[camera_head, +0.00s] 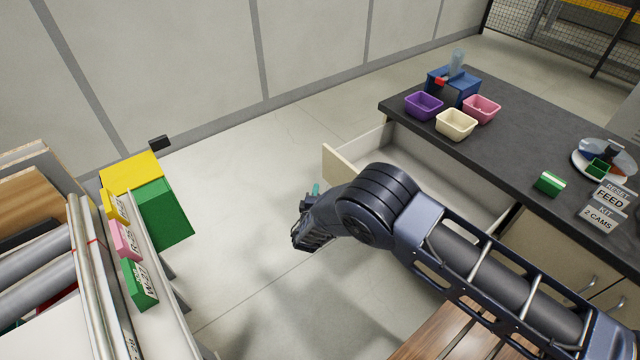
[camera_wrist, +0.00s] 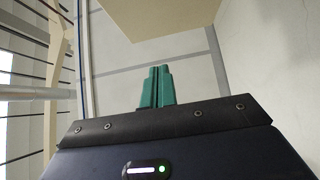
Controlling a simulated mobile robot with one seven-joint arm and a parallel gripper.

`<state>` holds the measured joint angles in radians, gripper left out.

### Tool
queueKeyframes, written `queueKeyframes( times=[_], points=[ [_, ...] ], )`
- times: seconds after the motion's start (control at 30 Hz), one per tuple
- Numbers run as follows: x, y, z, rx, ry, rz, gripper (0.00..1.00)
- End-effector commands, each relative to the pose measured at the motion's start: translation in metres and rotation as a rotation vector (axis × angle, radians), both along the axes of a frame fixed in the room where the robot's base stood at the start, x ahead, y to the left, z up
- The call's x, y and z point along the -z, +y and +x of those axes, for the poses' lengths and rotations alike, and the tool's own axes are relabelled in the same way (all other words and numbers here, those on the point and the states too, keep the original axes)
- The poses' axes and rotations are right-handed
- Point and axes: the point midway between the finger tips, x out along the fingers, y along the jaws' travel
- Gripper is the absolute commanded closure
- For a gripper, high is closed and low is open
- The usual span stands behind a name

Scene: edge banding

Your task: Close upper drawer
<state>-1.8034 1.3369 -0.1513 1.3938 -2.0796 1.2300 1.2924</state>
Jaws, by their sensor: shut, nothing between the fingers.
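The upper drawer (camera_head: 410,155) is pulled out from under the dark countertop and looks empty where its inside shows. Its cream front panel (camera_head: 343,168) is partly hidden behind my arm. My gripper (camera_head: 316,188) is on the outer side of that panel, with its teal fingertips shut and empty. The fingertips also show in the wrist view (camera_wrist: 158,84). A cream surface (camera_wrist: 160,12) fills the top of the wrist view; it looks like part of the drawer. I cannot tell whether the fingers touch the drawer front.
Purple (camera_head: 424,105), cream (camera_head: 456,123) and pink (camera_head: 481,108) bins stand on the countertop (camera_head: 510,150). Lower cabinet doors (camera_head: 555,255) are at the right. A rack with rollers and coloured labels (camera_head: 138,285) is at the left. Open floor (camera_head: 240,200) lies between.

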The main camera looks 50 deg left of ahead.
Motion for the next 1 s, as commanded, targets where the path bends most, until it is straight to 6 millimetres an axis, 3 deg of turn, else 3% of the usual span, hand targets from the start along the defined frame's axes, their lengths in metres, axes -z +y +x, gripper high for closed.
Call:
queueKeyframes(
  times=[0.5,0.8,1.0],
  points=[
    [0.0,0.062,0.064,0.001,-0.001,0.001,1.0],
    [-0.001,0.062,0.097,0.001,-0.001,-0.001,1.0],
    [-0.001,0.062,0.103,0.0,-0.001,-0.001,1.0]
  ],
)
